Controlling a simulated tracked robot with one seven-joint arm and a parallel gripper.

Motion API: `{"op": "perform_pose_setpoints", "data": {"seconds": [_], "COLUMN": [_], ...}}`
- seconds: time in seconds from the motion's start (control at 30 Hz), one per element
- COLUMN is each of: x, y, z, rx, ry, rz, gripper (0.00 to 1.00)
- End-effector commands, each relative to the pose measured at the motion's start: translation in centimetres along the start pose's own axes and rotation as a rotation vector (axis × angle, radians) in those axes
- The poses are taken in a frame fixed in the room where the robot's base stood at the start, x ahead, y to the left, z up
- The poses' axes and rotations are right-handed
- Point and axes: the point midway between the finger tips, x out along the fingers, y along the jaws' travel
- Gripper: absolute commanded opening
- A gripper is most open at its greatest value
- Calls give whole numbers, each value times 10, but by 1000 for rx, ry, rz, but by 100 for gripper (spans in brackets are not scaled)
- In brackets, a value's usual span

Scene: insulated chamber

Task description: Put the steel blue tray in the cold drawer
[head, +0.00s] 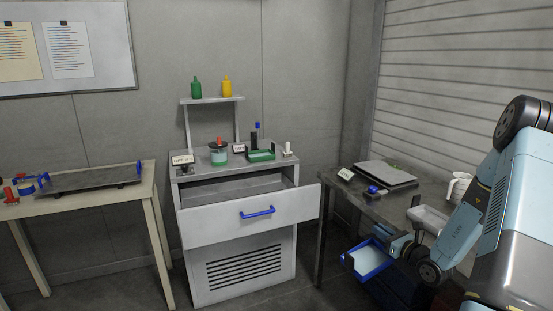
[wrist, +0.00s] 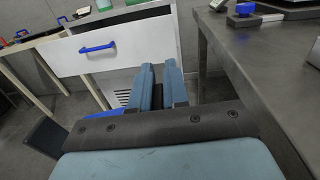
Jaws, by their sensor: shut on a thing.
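The blue tray (head: 379,267), with a pale inside, is beside the dark table in the head view, below its top. My gripper (head: 385,247) is shut on its upper right side and holds it tilted. In the wrist view my gripper's fingers (wrist: 158,80) point forward; a strip of blue (wrist: 104,115) shows to their left, and most of the tray is hidden. The cold drawer (head: 222,228) is a white drawer with a blue handle (head: 257,212), pulled open from the grey cabinet. Its visible inside looks empty. The drawer front (wrist: 150,45) is ahead of the fingers in the wrist view.
The dark table (head: 343,192) stands right of the drawer, and its edge is close to my gripper. It carries a grey flat device (head: 385,173), a pale dish (head: 428,218) and white cups. A dark blue bin (head: 392,290) is below. Bottles and small items stand above the drawer.

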Motion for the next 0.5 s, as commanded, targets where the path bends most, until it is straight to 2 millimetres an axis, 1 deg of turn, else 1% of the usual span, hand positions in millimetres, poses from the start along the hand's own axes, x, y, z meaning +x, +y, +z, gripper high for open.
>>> {"op": "perform_pose_setpoints", "data": {"seconds": [0.03, 0.2, 0.4, 0.5], "x": [13, 49, 78, 85], "y": [15, 53, 84, 91], "z": [-12, -45, -72, -79], "rx": [7, 5, 3, 0], "ry": [1, 0, 0, -1], "rz": [10, 20, 28, 29], "gripper": [0, 0, 0, 0]}}
